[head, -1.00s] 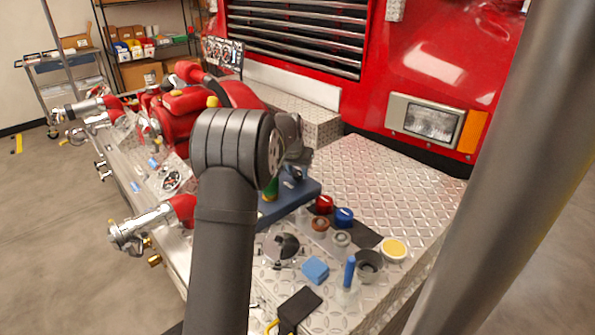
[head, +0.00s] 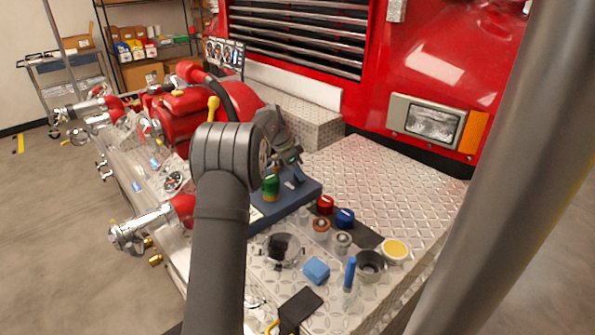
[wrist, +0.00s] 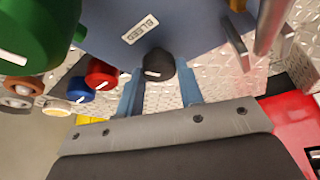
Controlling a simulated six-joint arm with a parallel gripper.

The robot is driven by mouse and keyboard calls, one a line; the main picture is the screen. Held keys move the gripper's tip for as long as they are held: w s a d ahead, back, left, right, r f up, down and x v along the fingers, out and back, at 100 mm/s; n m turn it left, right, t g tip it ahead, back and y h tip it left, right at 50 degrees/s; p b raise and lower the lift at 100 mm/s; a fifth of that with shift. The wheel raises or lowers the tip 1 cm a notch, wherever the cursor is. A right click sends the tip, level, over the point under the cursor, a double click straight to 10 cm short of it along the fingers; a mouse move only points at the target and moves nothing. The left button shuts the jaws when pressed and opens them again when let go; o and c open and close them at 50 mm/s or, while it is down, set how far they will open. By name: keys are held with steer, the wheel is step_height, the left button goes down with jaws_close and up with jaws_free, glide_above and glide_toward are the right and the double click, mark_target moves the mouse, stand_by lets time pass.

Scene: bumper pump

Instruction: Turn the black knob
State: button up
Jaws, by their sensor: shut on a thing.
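The black knob (wrist: 158,65) with a white mark sits on the blue panel (wrist: 185,28) just below a label reading BLEED. In the wrist view my gripper (wrist: 160,84) has one blue finger on each side of the knob and is shut on it. In the head view my gripper (head: 290,160) is over the blue panel (head: 300,195), partly behind my arm. I cannot make out the black knob there.
A green knob (head: 270,187) stands beside my arm. Red (head: 325,205) and blue (head: 345,218) knobs, a blue block (head: 316,269) and a yellow-topped round part (head: 396,249) lie on the diamond plate (head: 390,185). Its far right is clear.

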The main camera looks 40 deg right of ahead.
steer(key=shift+w+m+g+y, duration=0.1)
steer(key=shift+m+g+y, duration=0.2)
steer(key=shift+m, duration=0.8)
steer(key=shift+w+m+g+y, duration=0.15)
steer(key=shift+m+g, duration=0.25)
steer(key=shift+m, duration=0.7)
steer(key=shift+s, duration=0.15)
steer(key=o, duration=1)
steer(key=shift+d, duration=0.1)
steer(key=v, duration=1.7)
steer(key=shift+r, duration=0.15)
steer(key=shift+d, duration=0.1)
